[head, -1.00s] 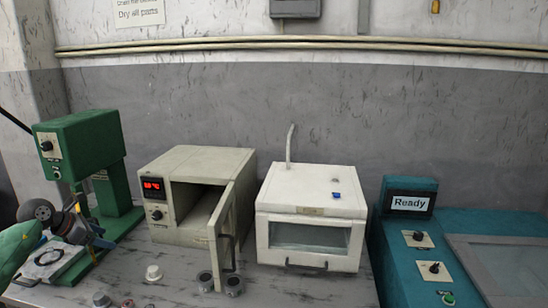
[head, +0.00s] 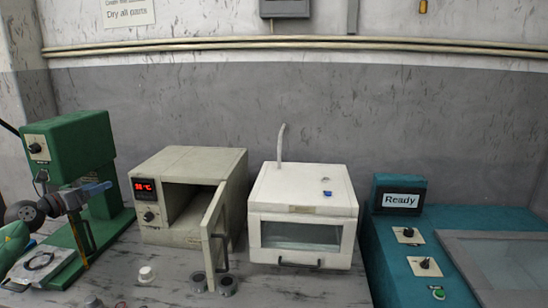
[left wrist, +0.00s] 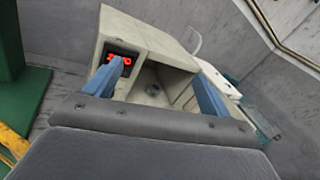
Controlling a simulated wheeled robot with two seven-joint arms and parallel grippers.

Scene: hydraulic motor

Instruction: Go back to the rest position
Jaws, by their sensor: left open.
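My left gripper (head: 102,190) is raised at the left, in front of the green press (head: 72,150) and left of the beige oven (head: 165,165). In the left wrist view its two blue fingers are apart with nothing between them (left wrist: 157,88). That view looks towards the oven (left wrist: 150,40), whose front is open. My right gripper is not in view.
The oven door (head: 215,230) stands open towards the front. A white box with a window (head: 305,195) and a teal machine reading "Ready" (head: 400,200) stand to the right.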

